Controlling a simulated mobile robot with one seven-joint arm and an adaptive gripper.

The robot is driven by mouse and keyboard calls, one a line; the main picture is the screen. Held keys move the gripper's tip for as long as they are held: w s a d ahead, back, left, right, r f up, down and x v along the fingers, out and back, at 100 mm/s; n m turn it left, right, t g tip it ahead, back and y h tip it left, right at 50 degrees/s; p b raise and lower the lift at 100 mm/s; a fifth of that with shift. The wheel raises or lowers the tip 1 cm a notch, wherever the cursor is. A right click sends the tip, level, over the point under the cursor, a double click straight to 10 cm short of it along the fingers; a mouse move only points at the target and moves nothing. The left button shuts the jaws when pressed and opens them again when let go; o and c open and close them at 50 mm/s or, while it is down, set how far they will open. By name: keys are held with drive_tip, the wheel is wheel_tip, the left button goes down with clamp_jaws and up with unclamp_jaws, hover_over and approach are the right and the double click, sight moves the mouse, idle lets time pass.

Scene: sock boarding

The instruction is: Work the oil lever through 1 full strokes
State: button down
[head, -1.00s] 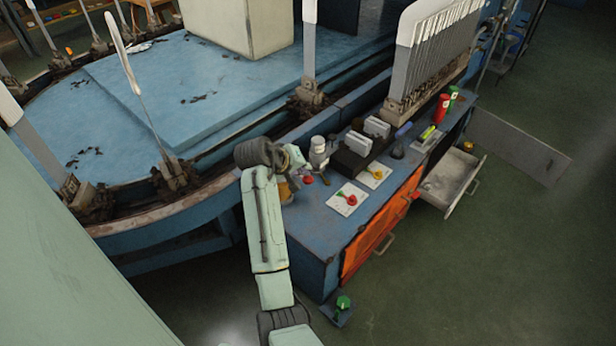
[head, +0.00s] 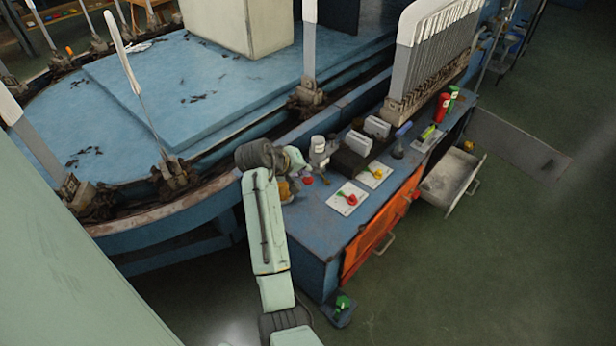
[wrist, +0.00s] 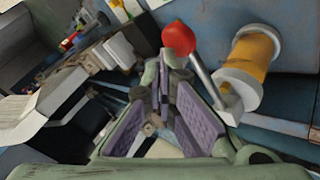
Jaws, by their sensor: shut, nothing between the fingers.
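The oil lever's red ball knob (wrist: 178,39) shows large in the wrist view, on a pale metal arm (wrist: 208,82). The arm runs to an amber cylinder with white ends (wrist: 250,58). In the head view the red knob (head: 308,181) and the amber cylinder (head: 285,190) are small, at the left end of the bench. My gripper (wrist: 168,62) is shut and empty. Its purple-lined fingers meet just below the knob in the wrist picture. I cannot tell whether the fingertips touch the knob. My wrist partly hides the fixture in the head view.
The blue bench (head: 318,222) holds a white jar (head: 318,149), plates with red and yellow knobs (head: 348,198), grey blocks and red and green bottles (head: 443,107). A drawer (head: 452,182) stands open at right. The blue machine (head: 200,85) lies behind my arm. Floor at right is mostly clear.

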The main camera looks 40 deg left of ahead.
sight(305, 179)
drive_tip(key=shift+d+f+b, duration=0.15)
drive_tip(key=shift+f+b, duration=0.15)
drive_tip(key=shift+f, duration=0.7)
drive_tip(key=shift+d+f+b, duration=0.1)
drive_tip(key=shift+f+b, duration=0.2)
drive_tip(key=shift+f, duration=0.65)
idle(1.4)
drive_tip(key=shift+r, duration=0.1)
idle(0.4)
drive_tip(key=shift+a+r+p, duration=0.2)
drive_tip(key=shift+r+p, duration=0.95)
drive_tip(key=shift+r, duration=0.2)
drive_tip(key=shift+a+r+p, duration=0.15)
drive_tip(key=shift+r+p, duration=1)
drive_tip(key=shift+r, duration=0.15)
wheel_tip(305, 179, up, 2)
drive_tip(key=shift+a+r+p, duration=0.1)
drive_tip(key=shift+r+p, duration=0.05)
drive_tip(key=shift+p, duration=0.9)
drive_tip(key=shift+a+r, duration=0.2)
drive_tip(key=shift+r, duration=1.1)
